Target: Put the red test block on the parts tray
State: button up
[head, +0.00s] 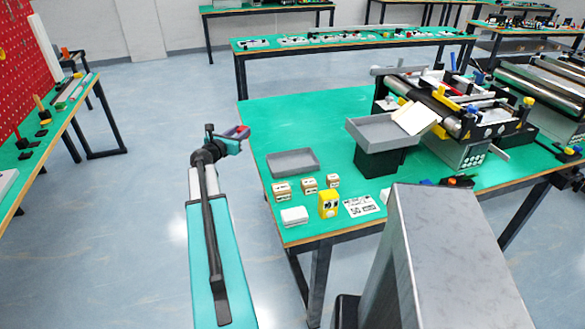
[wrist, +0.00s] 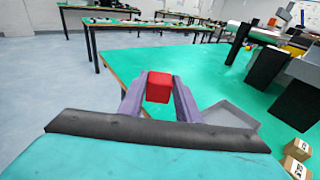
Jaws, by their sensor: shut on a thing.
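My gripper (head: 238,132) is shut on the red test block (wrist: 159,87), which sits between the two fingertips in the wrist view. In the head view the block (head: 243,129) is a small red patch, partly hidden by the fingers. The gripper is held in the air by the left edge of the green table. The parts tray (head: 293,163) is a shallow grey tray on the table, to the right of and below the gripper in the head view. It looks empty. In the wrist view the tray (wrist: 228,114) is partly hidden behind the right finger.
Several small cardboard boxes (head: 309,185) stand in front of the tray. A white box (head: 294,216) and a yellow device (head: 328,204) are near the front edge. A raised grey tray (head: 378,131) on a black stand is at the right, beside the conveyor (head: 445,110). The table behind the tray is clear.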

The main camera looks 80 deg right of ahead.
jog(key=s+f+m+g+y+b, duration=0.1)
jog(key=s+m+g+y, duration=0.3)
jog(key=s, duration=1.4)
jog(key=m+g, duration=0.2)
jog(key=g, duration=0.1)
jog(key=shift+s+f, duration=0.2)
jog(key=shift+s, duration=0.05)
jog(key=p, duration=0.1)
send_over(288, 167)
jog(key=shift+a+f, duration=0.1)
jog(key=shift+f, duration=3)
jog(key=shift+f, duration=0.15)
notch_tip(288, 167, down, 2)
jog(key=shift+f+p, duration=0.1)
jog(key=shift+p, duration=0.4)
jog(key=shift+f, duration=0.65)
jog(key=shift+f, duration=0.15)
